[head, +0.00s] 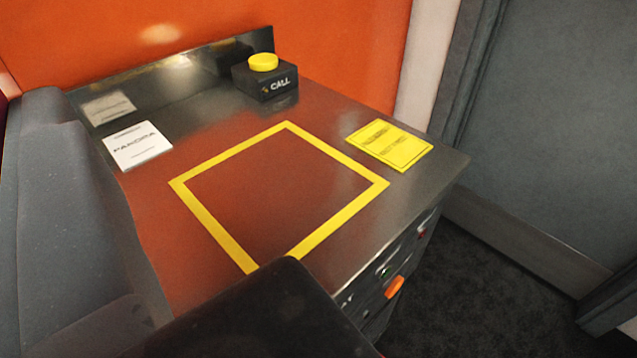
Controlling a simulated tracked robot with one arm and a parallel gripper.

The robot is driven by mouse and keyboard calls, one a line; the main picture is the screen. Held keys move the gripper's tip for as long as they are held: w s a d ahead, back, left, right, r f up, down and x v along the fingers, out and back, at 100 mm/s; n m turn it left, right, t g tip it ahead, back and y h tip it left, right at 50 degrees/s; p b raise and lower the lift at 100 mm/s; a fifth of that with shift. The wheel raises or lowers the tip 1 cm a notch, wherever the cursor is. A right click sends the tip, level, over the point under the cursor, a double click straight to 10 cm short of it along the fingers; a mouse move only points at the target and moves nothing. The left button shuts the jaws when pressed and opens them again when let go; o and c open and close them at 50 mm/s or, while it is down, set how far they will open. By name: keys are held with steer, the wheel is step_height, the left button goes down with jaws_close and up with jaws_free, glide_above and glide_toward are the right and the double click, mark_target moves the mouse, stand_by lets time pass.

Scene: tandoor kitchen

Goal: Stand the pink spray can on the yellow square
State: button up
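The yellow square (227,246) is a taped outline on the steel counter (330,115), and its inside is bare. A dark, blurred shape (270,320) at the bottom covers its nearest corner; it looks like part of my own arm or gripper. No fingertips can be made out, so whether my gripper is open or shut does not show. No pink spray can is seen in this view.
A black call box with a yellow button (263,62) stands at the counter's back. A yellow card (389,146) lies right of the square, a white card (137,146) left. A grey bulky shape (65,210) fills the left side. An orange handle (394,287) shows on the front.

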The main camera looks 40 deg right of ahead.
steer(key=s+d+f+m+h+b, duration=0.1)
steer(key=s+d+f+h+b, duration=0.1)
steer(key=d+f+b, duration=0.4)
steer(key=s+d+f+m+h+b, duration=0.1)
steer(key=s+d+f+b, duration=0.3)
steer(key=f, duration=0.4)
steer(key=b, duration=0.5)
glide_above(317, 221)
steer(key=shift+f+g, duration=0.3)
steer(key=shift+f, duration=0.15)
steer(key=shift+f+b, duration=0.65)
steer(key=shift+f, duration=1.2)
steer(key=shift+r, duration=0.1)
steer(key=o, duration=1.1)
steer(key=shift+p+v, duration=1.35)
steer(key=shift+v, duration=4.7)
